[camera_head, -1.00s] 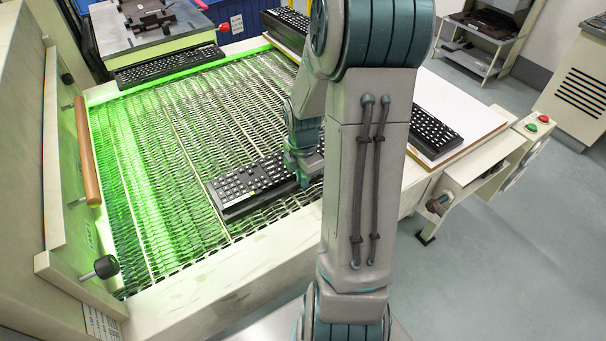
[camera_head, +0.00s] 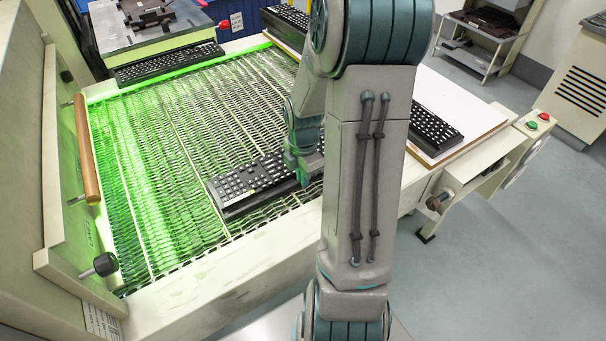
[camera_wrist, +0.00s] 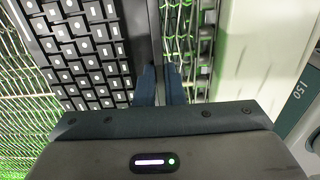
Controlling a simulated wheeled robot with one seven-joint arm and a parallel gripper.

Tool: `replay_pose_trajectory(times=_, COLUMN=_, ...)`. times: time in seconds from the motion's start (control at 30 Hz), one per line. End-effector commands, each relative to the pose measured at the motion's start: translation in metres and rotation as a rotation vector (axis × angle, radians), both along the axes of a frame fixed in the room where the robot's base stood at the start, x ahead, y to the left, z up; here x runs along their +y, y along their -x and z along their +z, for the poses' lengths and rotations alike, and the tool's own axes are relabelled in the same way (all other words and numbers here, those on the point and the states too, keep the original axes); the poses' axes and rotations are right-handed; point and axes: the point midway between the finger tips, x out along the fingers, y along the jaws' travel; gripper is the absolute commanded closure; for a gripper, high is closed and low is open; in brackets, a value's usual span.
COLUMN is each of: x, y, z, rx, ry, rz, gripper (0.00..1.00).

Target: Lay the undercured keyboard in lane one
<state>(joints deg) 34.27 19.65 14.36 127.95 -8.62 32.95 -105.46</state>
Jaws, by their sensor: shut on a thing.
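A black keyboard with white-marked keys (camera_head: 250,182) is over the near right part of the green-lit mesh belt (camera_head: 150,190). It lies nearly flat, and I cannot tell whether it rests on the mesh or hangs just above it. My gripper (camera_wrist: 160,85) is shut on the keyboard's edge; the keyboard (camera_wrist: 85,50) fills the upper left of the wrist view. Thin lines divide the belt into lanes; no lane number is readable.
Another keyboard (camera_head: 168,64) lies at the belt's far end by a press-like fixture (camera_head: 150,22). One more keyboard (camera_head: 435,130) lies on a white board (camera_head: 465,105) at right. A knob (camera_head: 105,264) and wooden handle (camera_head: 86,150) are at left. The left belt area is clear.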

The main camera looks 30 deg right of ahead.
Motion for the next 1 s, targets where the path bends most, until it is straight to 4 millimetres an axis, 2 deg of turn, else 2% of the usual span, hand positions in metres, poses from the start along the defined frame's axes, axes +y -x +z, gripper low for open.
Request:
replay_pose_trajectory(times=0.27, x=0.0, y=0.0, z=-0.003, rx=-0.001, ry=0.001, rz=0.0, gripper=1.0)
replay_pose_trajectory(times=0.3, x=0.0, y=0.0, z=-0.003, rx=-0.002, ry=0.001, rz=0.0, gripper=0.86)
replay_pose_trajectory(times=0.37, x=0.0, y=0.0, z=-0.003, rx=-0.001, ry=0.001, rz=0.0, gripper=0.69)
replay_pose_trajectory(times=0.4, x=0.0, y=0.0, z=-0.003, rx=-0.001, ry=0.001, rz=0.0, gripper=0.66)
replay_pose_trajectory(times=0.67, x=0.0, y=0.0, z=-0.002, rx=0.001, ry=0.0, rz=0.0, gripper=0.66)
replay_pose_trajectory(times=1.0, x=0.0, y=0.0, z=0.023, rx=0.0, ry=0.0, rz=0.0, gripper=0.66)
